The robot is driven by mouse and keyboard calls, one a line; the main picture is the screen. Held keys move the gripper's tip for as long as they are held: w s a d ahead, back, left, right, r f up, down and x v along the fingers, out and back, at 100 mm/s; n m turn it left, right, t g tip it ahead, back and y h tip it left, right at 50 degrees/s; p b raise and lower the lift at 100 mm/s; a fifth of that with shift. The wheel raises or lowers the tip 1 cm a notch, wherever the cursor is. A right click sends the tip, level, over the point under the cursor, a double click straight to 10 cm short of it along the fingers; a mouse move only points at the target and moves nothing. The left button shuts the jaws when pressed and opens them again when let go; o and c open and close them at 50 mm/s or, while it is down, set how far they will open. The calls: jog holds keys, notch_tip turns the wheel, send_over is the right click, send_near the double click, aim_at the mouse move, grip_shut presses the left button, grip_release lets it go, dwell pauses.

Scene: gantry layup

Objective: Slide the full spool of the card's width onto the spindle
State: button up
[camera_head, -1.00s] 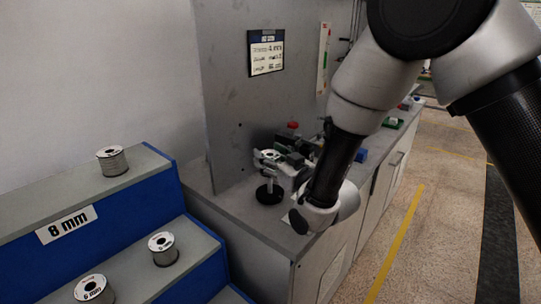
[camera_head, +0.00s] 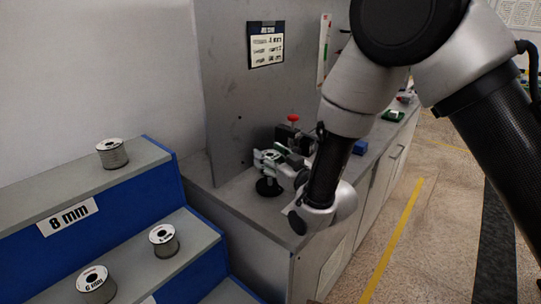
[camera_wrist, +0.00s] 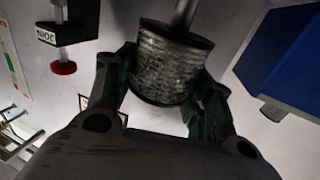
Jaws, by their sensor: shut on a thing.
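My gripper (camera_wrist: 165,90) is shut on a grey wound spool (camera_wrist: 172,62), with one dark finger on each side. The spool also shows in the head view (camera_head: 268,156), above the round black base (camera_head: 268,188) of the spindle stand. The metal spindle rod (camera_wrist: 185,14) meets the spool's base-side face in the wrist view. Whether the rod has entered the bore is hidden. The held spool's width marking is not legible.
A stepped blue rack (camera_head: 165,205) at left holds one spool (camera_head: 112,153) on the 8 mm step and two lower spools (camera_head: 164,240), (camera_head: 95,284). A device with a red knob (camera_head: 293,118) stands behind my gripper. The grey panel (camera_head: 225,90) stands beside the stand.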

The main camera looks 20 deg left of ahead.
jog(key=shift+f, duration=0.1)
jog(key=shift+r, duration=1.7)
jog(key=shift+f, duration=1.65)
jog(key=o, duration=1.4)
jog(key=shift+f, duration=0.1)
jog(key=shift+s+d, duration=0.1)
jog(key=v, duration=0.7)
jog(key=shift+s+d, duration=0.1)
